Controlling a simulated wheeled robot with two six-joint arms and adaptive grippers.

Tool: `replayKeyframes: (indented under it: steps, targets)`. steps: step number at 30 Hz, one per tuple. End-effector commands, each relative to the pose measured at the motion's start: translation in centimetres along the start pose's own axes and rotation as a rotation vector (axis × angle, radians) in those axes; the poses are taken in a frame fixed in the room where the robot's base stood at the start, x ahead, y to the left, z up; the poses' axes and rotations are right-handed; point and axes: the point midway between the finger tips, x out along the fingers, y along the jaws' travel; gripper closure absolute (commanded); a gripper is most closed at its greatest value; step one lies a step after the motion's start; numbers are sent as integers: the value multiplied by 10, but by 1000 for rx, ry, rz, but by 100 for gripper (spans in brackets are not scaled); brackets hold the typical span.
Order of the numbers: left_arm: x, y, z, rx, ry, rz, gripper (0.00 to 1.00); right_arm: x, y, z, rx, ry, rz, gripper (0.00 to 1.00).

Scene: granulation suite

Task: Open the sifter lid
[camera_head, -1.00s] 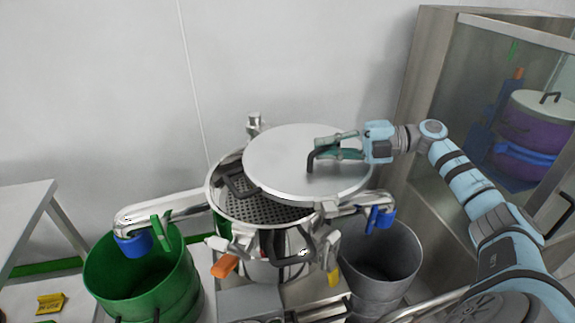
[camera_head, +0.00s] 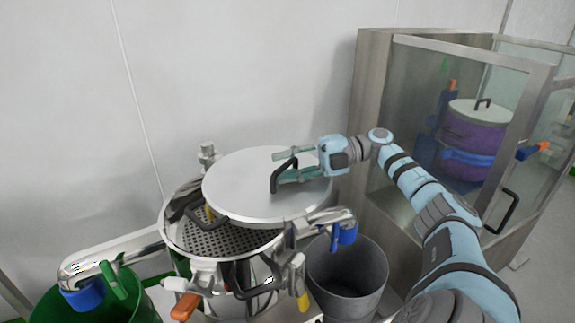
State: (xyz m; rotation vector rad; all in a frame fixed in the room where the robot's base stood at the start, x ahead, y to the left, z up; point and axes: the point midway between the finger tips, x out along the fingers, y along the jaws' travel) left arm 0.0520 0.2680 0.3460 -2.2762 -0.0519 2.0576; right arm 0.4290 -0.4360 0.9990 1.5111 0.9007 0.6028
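The sifter (camera_head: 170,232) is a round steel vessel with a dark perforated screen (camera_head: 225,240). Its flat, pale round lid (camera_head: 235,190) is off to the right and back of the opening and overlaps the rim. The front-left part of the screen is uncovered. A black handle (camera_head: 275,182) stands on the lid. My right gripper (camera_head: 276,168) reaches in from the right at this handle. Its two teal fingers are spread apart, one above and one below, with the handle at their tips. My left gripper is not in view.
A green bin (camera_head: 135,303) stands at the lower left and a grey bin (camera_head: 345,278) at the right of the sifter. A steel-framed glass cabinet (camera_head: 375,110) holding a purple pot (camera_head: 470,140) stands at the right. A plain wall is behind.

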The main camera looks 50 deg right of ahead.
Motion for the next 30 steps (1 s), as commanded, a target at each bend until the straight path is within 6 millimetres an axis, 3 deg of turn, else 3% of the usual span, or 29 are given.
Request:
replayKeyframes:
  steps: [5,12,15,23,28,30]
  targets:
    - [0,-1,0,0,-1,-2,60,-10,0,1,1,-3,-2,69]
    - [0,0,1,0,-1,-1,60,-61,2,1,-4,-7,4,69]
    - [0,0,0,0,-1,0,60,-73,1,1,-1,-4,3,69]
    - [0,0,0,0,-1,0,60,-76,0,0,1,0,1,69]
    - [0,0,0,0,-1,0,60,-75,0,0,1,1,0,96]
    - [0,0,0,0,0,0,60,-73,0,1,1,5,-1,100]
